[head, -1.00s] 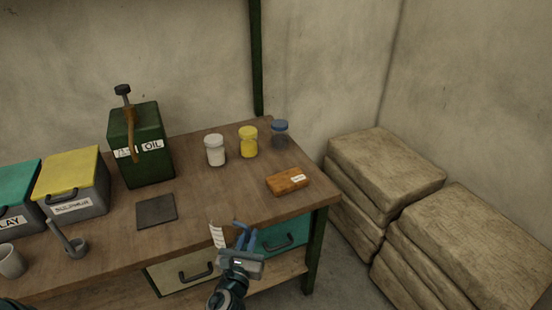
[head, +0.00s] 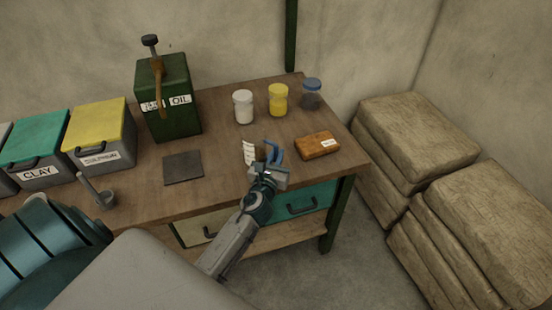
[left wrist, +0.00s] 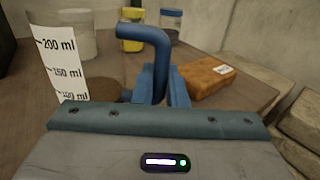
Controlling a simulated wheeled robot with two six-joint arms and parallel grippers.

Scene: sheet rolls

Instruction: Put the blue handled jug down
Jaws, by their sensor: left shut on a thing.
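The jug shows mainly as a white measuring scale (head: 249,152) and a blue handle; its clear body is hard to make out. In the left wrist view the scale (left wrist: 60,62) stands at the left, close to the camera, and the blue handle (left wrist: 152,42) rises in the middle. My left gripper (head: 271,162) is shut on the handle. The jug is over the front right part of the wooden bench (head: 218,150); I cannot tell whether its base touches the top. My right gripper is not in view.
A rust-orange block (head: 317,146) lies just right of the jug. White (head: 243,107), yellow (head: 278,100) and blue-lidded (head: 312,94) jars stand behind. Bare wood separates the mat and jug.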

